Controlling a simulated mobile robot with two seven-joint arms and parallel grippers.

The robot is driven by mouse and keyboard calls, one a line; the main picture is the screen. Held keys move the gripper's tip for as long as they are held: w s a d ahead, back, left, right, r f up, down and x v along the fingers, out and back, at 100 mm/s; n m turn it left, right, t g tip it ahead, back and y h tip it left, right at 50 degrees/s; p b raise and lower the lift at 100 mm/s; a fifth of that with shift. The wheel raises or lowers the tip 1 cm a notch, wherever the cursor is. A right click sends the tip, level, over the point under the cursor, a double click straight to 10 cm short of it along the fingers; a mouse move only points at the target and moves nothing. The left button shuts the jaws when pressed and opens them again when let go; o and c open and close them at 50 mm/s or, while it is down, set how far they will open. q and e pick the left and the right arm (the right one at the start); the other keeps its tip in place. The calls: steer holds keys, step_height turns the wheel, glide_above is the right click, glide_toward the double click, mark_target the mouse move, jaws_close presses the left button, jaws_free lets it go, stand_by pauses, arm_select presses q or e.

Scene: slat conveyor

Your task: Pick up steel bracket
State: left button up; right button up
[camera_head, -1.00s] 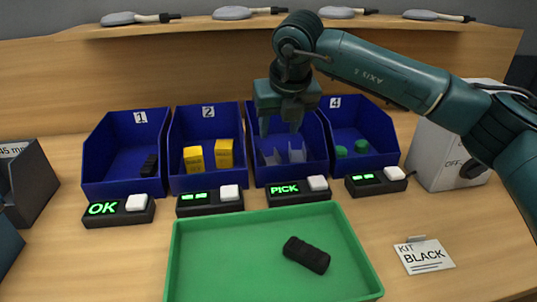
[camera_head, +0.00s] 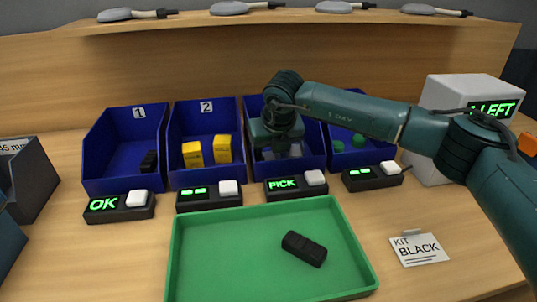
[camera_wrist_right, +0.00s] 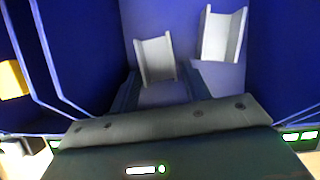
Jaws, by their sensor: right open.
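Two light grey steel brackets, U-shaped channels, lie in the third blue bin (camera_head: 290,174). In the right wrist view the nearer bracket (camera_wrist_right: 155,59) is just ahead of the fingers, and the other bracket (camera_wrist_right: 222,35) lies farther right. My right gripper (camera_head: 279,154) is inside the upper part of that bin, pointing down, and mostly hides the brackets in the head view. In the right wrist view the gripper (camera_wrist_right: 161,88) is open and empty, its fingers spread about as wide as the nearer bracket. My left gripper is not in view.
Bin walls rise close on both sides of the gripper. Bin 2 (camera_head: 203,179) holds yellow boxes; bin 4 (camera_head: 340,165) holds green parts. A green tray (camera_head: 210,285) with a black part (camera_head: 304,248) is in front. The PICK display (camera_head: 296,187) is lit below the third bin.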

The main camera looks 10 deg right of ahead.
steer(key=shift+c, duration=0.6)
steer(key=c, duration=0.6)
steer(key=shift+c, duration=0.4)
steer(key=shift+r, duration=0.15)
